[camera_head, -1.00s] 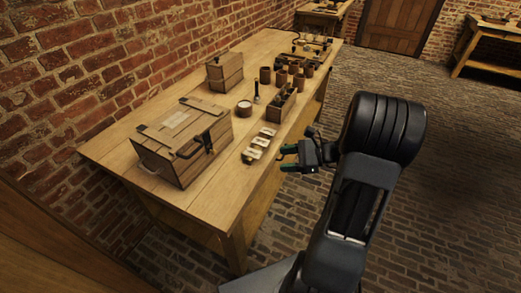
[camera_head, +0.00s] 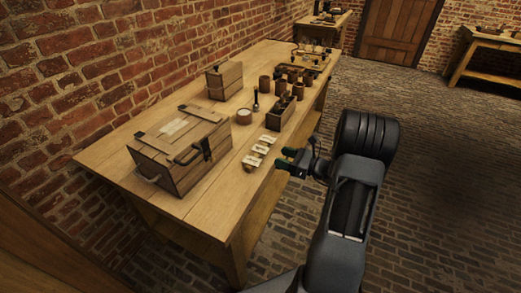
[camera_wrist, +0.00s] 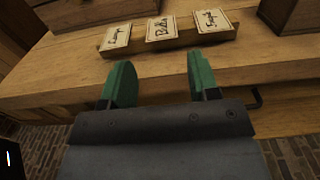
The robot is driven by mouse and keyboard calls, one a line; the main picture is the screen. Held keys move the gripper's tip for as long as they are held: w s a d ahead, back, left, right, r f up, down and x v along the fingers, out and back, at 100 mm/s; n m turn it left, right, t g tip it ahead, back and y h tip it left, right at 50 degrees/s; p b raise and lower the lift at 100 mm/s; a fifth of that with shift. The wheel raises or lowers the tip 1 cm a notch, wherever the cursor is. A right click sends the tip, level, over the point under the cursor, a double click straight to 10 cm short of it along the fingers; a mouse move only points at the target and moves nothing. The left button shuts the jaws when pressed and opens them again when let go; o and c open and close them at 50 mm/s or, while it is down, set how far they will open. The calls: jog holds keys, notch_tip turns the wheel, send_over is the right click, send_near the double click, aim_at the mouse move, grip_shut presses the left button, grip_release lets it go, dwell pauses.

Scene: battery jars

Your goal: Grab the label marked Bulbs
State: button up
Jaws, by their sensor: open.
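The left label (camera_wrist: 115,37) and right label (camera_wrist: 212,20) carry other words I cannot read surely. My gripper (camera_wrist: 160,72) has green fingertips, wide apart and empty. In the wrist view the middle label lies beyond the gap between them. In the head view my gripper (camera_head: 287,159) is just off the table edge, apart from the labels.
The wooden table (camera_head: 212,212) bears a large lidded crate (camera_head: 181,150), a smaller box (camera_head: 225,80), a round pot (camera_head: 244,117), an open wooden box (camera_head: 281,113) and several brown jars (camera_head: 265,83). Bare tabletop lies left of the labels. The brick floor to the right is clear.

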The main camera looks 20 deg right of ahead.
aim_at(271, 159)
jog(key=shift+x, duration=2.6)
jog(key=shift+d, duration=0.1)
jog(key=shift+c, duration=0.4)
jog(key=c, duration=0.6)
